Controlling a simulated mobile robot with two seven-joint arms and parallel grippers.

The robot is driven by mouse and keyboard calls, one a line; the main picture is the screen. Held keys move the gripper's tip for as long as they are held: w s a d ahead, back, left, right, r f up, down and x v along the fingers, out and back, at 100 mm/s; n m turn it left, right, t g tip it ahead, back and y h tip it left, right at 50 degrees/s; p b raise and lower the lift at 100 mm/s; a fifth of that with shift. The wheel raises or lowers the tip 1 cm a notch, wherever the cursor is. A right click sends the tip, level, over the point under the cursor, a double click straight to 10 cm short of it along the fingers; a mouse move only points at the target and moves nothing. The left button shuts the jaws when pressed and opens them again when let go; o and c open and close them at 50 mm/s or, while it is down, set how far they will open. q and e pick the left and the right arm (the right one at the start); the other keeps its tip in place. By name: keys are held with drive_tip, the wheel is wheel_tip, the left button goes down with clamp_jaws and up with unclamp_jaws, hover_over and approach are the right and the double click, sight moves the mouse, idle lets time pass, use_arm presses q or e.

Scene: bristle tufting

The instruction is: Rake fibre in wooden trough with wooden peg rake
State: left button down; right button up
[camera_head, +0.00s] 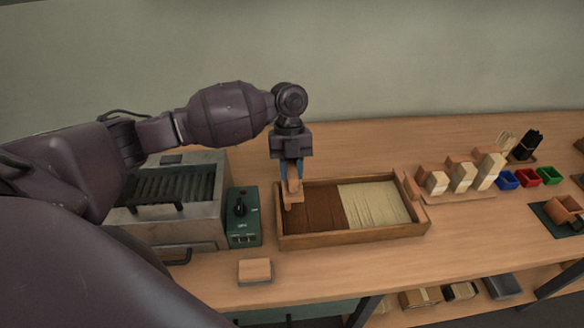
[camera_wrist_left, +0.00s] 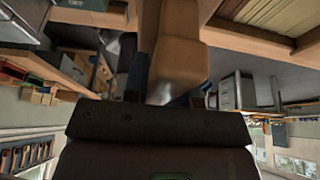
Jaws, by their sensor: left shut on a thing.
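The wooden trough (camera_head: 355,236) stands on the bench. Brown fibre (camera_head: 318,210) fills its left part and pale fibre (camera_head: 374,203) its right part. My left gripper (camera_head: 291,176) is over the trough's left end, pointing down, shut on the wooden peg rake (camera_head: 293,196). The rake's head is at the left edge of the brown fibre; I cannot tell whether its pegs touch the fibre. In the left wrist view the rake's handle (camera_wrist_left: 178,45) shows large between the fingers, and the pale fibre (camera_wrist_left: 282,14) shows at the upper right. My right gripper is not in view.
A metal machine (camera_head: 200,225) and a green control box (camera_head: 243,217) stand left of the trough. A small wooden block (camera_head: 255,270) lies in front. Several wooden blocks on a stand (camera_head: 465,192) and coloured bins (camera_head: 528,178) are to the right.

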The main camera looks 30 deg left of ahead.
use_arm(q)
drive_tip(key=shift+f+b, duration=1.05)
drive_tip(key=shift+f, duration=0.5)
drive_tip(key=shift+f+b, duration=0.5)
drive_tip(key=shift+f, duration=0.2)
wheel_tip(320, 180, down, 6)
drive_tip(key=shift+r+b, duration=0.2)
drive_tip(key=shift+b, duration=0.95)
drive_tip(key=shift+f, duration=0.15)
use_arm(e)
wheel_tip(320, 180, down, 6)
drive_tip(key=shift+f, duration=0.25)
use_arm(q)
drive_tip(key=shift+d, duration=0.1)
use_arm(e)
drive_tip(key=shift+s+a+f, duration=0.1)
